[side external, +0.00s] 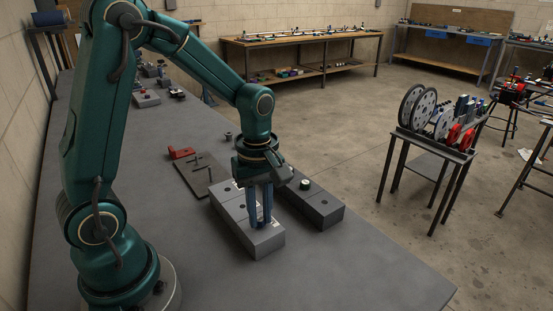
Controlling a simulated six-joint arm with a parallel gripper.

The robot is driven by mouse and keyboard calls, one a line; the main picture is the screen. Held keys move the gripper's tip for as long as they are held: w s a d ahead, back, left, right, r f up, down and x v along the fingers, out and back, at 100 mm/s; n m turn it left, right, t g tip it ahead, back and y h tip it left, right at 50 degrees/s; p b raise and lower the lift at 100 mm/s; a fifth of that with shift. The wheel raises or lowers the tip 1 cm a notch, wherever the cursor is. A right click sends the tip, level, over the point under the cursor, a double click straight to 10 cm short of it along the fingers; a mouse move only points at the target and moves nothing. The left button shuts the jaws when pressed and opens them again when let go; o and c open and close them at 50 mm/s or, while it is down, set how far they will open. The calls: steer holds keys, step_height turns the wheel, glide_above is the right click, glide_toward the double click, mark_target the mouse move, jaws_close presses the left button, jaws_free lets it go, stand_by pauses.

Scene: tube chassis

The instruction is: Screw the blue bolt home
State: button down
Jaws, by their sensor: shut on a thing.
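My gripper (260,224) points straight down over the near end of a light grey block (262,246) on the bench. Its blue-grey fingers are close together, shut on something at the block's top. The held thing is mostly hidden between the fingers; I take it for the blue bolt, but its head and thread cannot be made out. The fingertips are at or just above the block's top face, so how deep the bolt sits cannot be told. A dark hole shows on the block farther back, left of the fingers.
A darker grey block (325,212) stands close on the right, with a small round pale-topped part (305,184) on it. Behind left lie a dark plate (190,180) with thin rods and a red bracket (181,153). The bench front (330,280) is clear.

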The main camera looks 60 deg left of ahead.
steer(key=shift+m, duration=0.6)
steer(key=m, duration=0.4)
steer(key=shift+m, duration=0.4)
steer(key=m, duration=0.5)
